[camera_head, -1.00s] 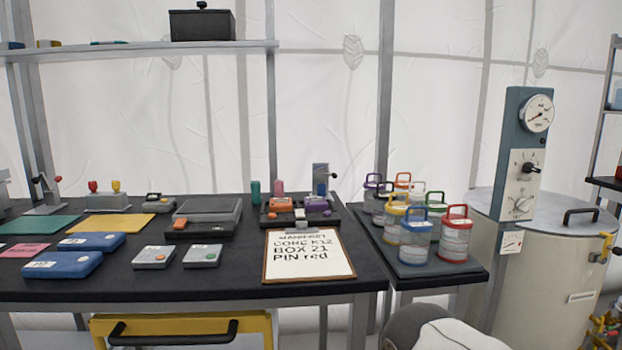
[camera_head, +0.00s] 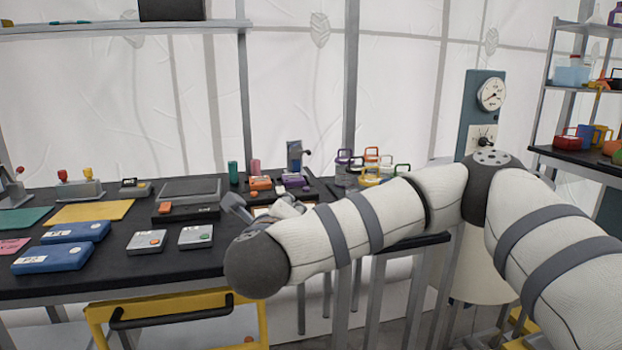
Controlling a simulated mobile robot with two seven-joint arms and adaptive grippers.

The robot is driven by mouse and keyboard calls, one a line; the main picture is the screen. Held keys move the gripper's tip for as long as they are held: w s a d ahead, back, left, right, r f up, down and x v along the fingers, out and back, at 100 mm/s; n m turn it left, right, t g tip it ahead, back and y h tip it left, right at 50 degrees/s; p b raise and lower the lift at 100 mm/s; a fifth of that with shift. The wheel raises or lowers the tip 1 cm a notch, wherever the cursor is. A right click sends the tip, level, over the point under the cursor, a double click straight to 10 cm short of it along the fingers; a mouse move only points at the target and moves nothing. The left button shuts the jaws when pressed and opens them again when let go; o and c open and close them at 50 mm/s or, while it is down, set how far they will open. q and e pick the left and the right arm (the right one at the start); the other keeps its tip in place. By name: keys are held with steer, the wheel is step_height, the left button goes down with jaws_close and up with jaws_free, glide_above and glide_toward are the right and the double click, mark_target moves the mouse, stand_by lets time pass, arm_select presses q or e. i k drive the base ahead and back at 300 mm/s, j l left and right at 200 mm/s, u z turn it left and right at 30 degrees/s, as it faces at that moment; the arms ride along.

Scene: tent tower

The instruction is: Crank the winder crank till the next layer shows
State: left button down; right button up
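A small upright blue-grey block with a dark knob on its side, which looks like the winder crank (camera_head: 295,156), stands at the back right of the black table. Its layer display cannot be made out. My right arm reaches in from the right across the table's front. My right gripper (camera_head: 283,209) shows only in part behind my arm's wrist, low over the table in front of the block. It is apart from the block in the picture, and its fingertips are not clear. My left gripper is not in view.
Orange and purple pieces (camera_head: 261,183) sit on a dark tray beside the block. Colour-handled jars (camera_head: 371,158) stand to the right, partly behind my arm. Blue boxes (camera_head: 52,257) and two small button boxes (camera_head: 195,236) lie left. A gauge panel (camera_head: 484,112) stands right.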

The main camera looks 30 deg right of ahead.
mark_target(297, 152)
steer(key=i+l, duration=1.15)
